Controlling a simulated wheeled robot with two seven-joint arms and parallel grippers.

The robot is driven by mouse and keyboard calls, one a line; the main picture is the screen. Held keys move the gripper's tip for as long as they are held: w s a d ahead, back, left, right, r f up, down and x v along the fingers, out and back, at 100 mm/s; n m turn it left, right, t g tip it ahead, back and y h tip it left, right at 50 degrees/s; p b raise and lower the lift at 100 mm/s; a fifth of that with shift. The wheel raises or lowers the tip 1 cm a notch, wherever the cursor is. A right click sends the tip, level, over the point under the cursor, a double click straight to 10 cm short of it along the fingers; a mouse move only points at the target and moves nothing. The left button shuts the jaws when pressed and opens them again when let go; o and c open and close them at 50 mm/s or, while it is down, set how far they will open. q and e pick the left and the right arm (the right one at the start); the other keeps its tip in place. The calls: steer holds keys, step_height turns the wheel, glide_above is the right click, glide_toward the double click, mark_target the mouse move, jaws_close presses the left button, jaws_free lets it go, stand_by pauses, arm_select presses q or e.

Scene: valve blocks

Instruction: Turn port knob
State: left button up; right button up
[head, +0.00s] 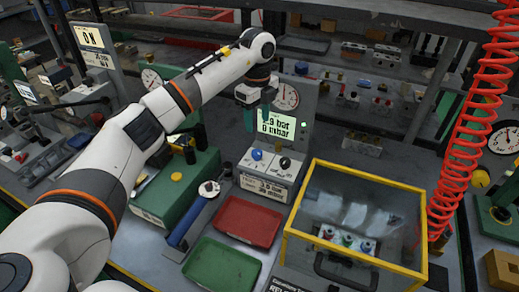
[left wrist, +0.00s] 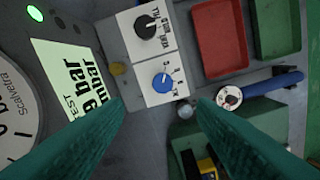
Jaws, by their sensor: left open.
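A blue knob (head: 257,154) and a black knob (head: 285,162) sit on the light front panel of the test unit (head: 266,187). The left wrist view shows the blue knob (left wrist: 161,82) and the black knob (left wrist: 146,27) with printed marks around them; I cannot read which is the port knob. My left gripper (head: 258,120) hangs above the panel, with its green fingers apart and empty. In the left wrist view its fingertips (left wrist: 158,105) lie either side of the blue knob's line, not touching it. My right gripper is not in view.
A lit display (head: 277,125) and round gauge (head: 286,96) stand behind the knobs. Red (head: 250,222) and green (head: 221,265) trays lie in front. A yellow-framed clear box (head: 355,215) stands right, a green block (head: 177,185) left. A red coiled hose (head: 470,120) hangs at right.

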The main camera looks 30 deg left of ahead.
mark_target(257, 152)
arm_select(q)
steer(key=f+p, duration=0.1)
steer(key=f, duration=0.4)
steer(key=f+p, duration=0.1)
steer(key=f, duration=0.4)
steer(key=shift+s+f, duration=0.2)
steer(key=shift+f, duration=0.2)
steer(key=c, duration=1)
